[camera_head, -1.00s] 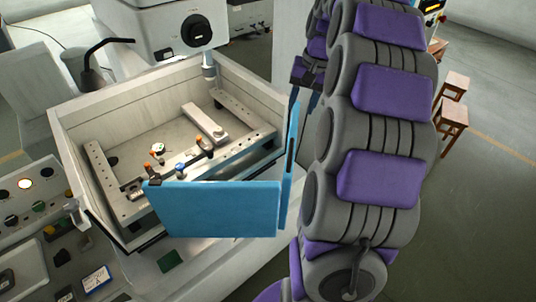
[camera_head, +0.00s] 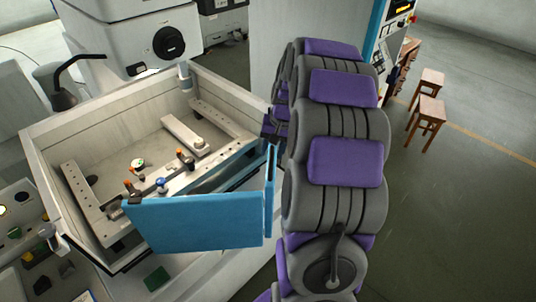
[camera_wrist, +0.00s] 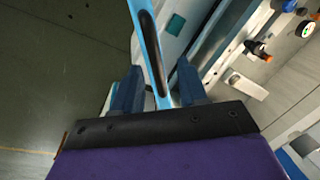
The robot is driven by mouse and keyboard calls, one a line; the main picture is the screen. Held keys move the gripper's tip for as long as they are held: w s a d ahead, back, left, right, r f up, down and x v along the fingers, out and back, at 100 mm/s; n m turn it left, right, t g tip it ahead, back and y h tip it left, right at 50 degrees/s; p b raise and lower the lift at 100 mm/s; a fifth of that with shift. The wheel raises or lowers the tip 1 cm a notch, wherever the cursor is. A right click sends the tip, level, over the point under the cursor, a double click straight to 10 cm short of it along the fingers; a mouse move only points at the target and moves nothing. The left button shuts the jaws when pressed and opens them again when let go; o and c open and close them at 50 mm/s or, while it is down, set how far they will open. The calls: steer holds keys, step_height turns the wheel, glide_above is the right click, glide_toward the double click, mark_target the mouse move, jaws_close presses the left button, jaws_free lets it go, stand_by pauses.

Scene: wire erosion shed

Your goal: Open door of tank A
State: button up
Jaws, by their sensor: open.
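The tank (camera_head: 45,170) is a pale open-topped box at left centre in the head view. Its blue door (camera_head: 195,222) stands at its near side, with a dark wedge-shaped gap between door and tank. A narrow blue panel (camera_head: 270,190) stands at the door's right end. My gripper (camera_head: 270,125) is near the top of that panel, partly hidden by my arm. In the wrist view, my open gripper (camera_wrist: 158,88) has its two fingers on either side of a blue edge with a dark slot (camera_wrist: 152,50). I cannot tell whether they touch it. No letter A is legible.
Inside the tank are clamp rails with small orange and blue knobs (camera_head: 160,183). A machine head (camera_head: 135,40) stands behind. A control panel (camera_head: 20,230) is at left.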

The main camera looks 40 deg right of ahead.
steer(key=d+f, duration=0.2)
steer(key=shift+w+d+f, duration=0.15)
steer(key=shift+d+f, duration=0.1)
steer(key=shift+d, duration=0.15)
steer(key=a, duration=0.4)
steer(key=shift+r, duration=0.2)
steer(key=shift+c, duration=0.3)
steer(key=shift+a+r, duration=0.1)
steer(key=shift+a, duration=0.1)
steer(key=shift+c, duration=0.7)
steer(key=shift+d, duration=0.1)
steer(key=shift+c, duration=0.8)
steer(key=d, duration=0.3)
steer(key=shift+f, duration=0.2)
jaws_close()
steer(key=shift+w+a, duration=0.25)
steer(key=shift+a, duration=0.45)
steer(key=s+d+n+g+b, duration=0.1)
steer(key=s+d+n, duration=0.5)
steer(key=d, duration=0.9)
steer(key=s, duration=0.3)
steer(key=shift+d+y+b, duration=0.3)
steer(key=shift+d+b, duration=0.05)
steer(key=shift+b, duration=0.05)
